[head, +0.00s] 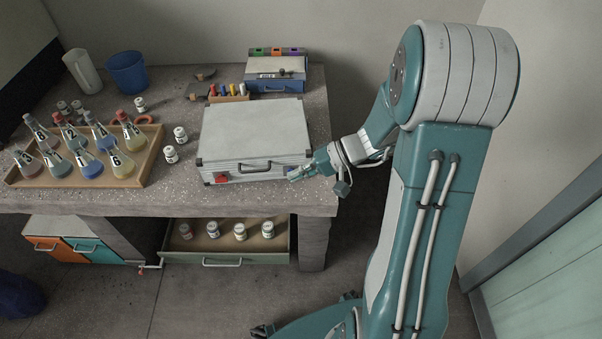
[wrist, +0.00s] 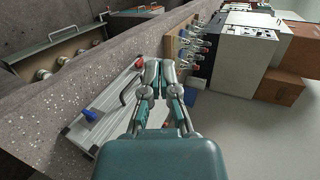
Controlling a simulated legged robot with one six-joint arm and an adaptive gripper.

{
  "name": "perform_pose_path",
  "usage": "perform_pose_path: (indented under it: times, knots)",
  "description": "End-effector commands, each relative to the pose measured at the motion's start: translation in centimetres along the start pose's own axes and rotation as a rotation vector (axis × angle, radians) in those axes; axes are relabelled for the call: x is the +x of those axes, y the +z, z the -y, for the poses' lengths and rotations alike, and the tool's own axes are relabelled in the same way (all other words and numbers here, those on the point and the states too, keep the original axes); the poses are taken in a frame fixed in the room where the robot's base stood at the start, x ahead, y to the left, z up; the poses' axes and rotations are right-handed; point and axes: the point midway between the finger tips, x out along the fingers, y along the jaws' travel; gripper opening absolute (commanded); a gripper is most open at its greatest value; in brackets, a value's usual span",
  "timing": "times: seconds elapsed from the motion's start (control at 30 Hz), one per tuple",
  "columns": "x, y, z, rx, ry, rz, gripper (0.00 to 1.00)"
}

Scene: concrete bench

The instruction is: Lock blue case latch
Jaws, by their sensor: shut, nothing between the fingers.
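A silver-grey case (head: 255,132) with dark corners lies closed on the bench. Its front has a dark handle (head: 256,170) and a red latch (head: 221,178) at the left. In the wrist view a blue latch (wrist: 90,115) sticks out from the case's front, and the red latch (wrist: 139,62) shows farther off. I cannot tell whether the blue latch is fully down. In the head view my gripper hides that spot. My gripper (head: 293,176) is at the case's front right corner, shut and empty. Its fingers also show in the wrist view (wrist: 160,66), apart from the blue latch.
A wooden tray (head: 148,165) of flasks stands at the left, with white jars beside it. A blue-and-grey box (head: 277,86) and a rack of coloured pegs (head: 229,97) stand behind the case. An open drawer (head: 226,257) with several jars juts out below the bench.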

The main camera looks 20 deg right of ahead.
Motion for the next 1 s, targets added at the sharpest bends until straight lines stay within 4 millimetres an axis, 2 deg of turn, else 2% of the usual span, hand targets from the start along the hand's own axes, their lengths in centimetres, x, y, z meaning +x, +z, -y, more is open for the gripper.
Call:
perform_pose_path:
  times: [0.03, 0.27, 0.5, 0.8, 0.9, 1.0]
  knots:
    - [-0.1, -0.8, -1.1, 0.018, -0.04, -0.024, 0.0]
    - [-0.7, -4.2, -5.2, 0.053, -0.21, -0.17, 0.0]
    - [-1.8, -7.1, -10.9, 0.084, -0.35, -0.371, 0.0]
    - [-3.5, -9.1, -19.2, 0.115, -0.446, -0.664, 0.0]
    - [-3.9, -9.2, -21.4, 0.121, -0.455, -0.741, 0.0]
    - [-4.1, -9.3, -22.7, 0.123, -0.458, -0.79, 0.0]
